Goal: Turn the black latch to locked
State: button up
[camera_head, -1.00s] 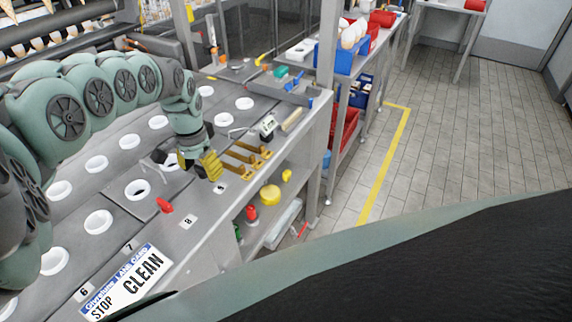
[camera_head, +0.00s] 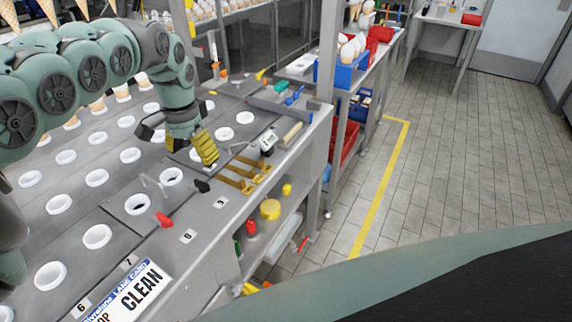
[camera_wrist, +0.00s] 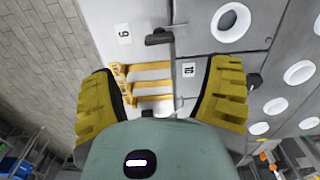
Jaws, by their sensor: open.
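The black latch (camera_head: 202,186) sits on the grey metal counter near the front edge, by the number 9 label (camera_head: 221,202). In the wrist view the black latch (camera_wrist: 158,38) is a short dark handle at the top centre, beyond my fingers and touching neither. My gripper (camera_head: 205,150) has yellow ribbed fingers and hangs above the counter, behind the latch in the head view. In the wrist view my gripper (camera_wrist: 162,82) is open and empty, its fingers wide apart. I cannot tell from these views whether the latch is locked.
A red latch (camera_head: 164,220) sits left of the black one, near the number 8 label (camera_head: 188,236). Orange-yellow prongs (camera_head: 238,178) stick out right of the black latch. White ring holders (camera_head: 172,177) line the counter. A shelf below holds a yellow round object (camera_head: 270,209).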

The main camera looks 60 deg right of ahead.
jog(key=shift+r, duration=1.4)
